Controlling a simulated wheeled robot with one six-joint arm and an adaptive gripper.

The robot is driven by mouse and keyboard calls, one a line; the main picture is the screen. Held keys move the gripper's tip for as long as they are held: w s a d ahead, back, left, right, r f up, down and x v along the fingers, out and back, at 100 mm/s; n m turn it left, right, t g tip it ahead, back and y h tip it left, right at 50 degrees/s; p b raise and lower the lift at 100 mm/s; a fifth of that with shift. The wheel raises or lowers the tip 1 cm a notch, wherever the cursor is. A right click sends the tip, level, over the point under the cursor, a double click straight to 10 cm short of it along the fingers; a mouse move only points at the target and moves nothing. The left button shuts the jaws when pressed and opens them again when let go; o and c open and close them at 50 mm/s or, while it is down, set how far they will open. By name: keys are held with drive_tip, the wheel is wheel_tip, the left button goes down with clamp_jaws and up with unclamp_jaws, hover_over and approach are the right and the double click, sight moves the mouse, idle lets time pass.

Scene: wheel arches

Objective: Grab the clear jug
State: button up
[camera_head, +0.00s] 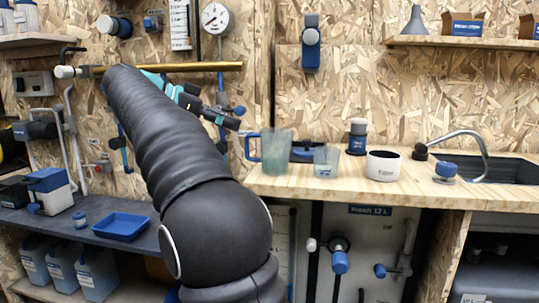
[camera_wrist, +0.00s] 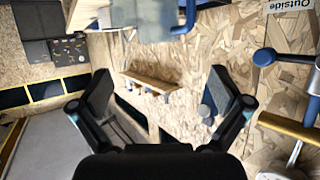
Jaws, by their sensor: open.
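The clear jug (camera_head: 276,152), greenish and see-through with a blue handle on its left, stands upright on the wooden counter (camera_head: 300,187). A smaller clear beaker (camera_head: 326,161) stands just right of it. My gripper (camera_head: 236,117) is up and to the left of the jug in the head view, apart from it and partly hidden by my arm. In the wrist view my gripper (camera_wrist: 164,92) has its two fingers spread wide with nothing between them. What looks like the jug (camera_wrist: 152,20) with its blue handle shows at the top edge there, cut off and upside down.
Right of the beaker stand a grey-and-blue container (camera_head: 357,137), a white bowl (camera_head: 383,166) and the sink tap (camera_head: 462,139). A dark lower bench at left holds a blue tray (camera_head: 121,227). A brass pipe (camera_head: 215,66) runs along the wall behind my arm.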

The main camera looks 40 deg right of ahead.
sight(262, 131)
drive_tip(key=b+x, duration=0.2)
drive_tip(key=x, duration=1)
drive_tip(key=shift+s+d+f, duration=0.1)
drive_tip(key=shift+d, duration=0.05)
drive_tip(key=shift+c, duration=0.3)
drive_tip(key=c, duration=1.2)
drive_tip(key=shift+r+p, duration=0.35)
drive_tip(key=shift+r, duration=1)
drive_tip(key=shift+s+d+r+p, duration=0.25)
drive_tip(key=shift+s+d+r, duration=0.25)
drive_tip(key=shift+s+r, duration=1.15)
drive_tip(key=shift+s+d+r+p, duration=0.25)
drive_tip(key=shift+s+d+r, duration=0.25)
drive_tip(key=shift+s+r, duration=1.05)
drive_tip(key=shift+s+d+r+p, duration=0.25)
drive_tip(key=shift+s+d+r, duration=0.5)
drive_tip(key=shift+s, duration=1.55)
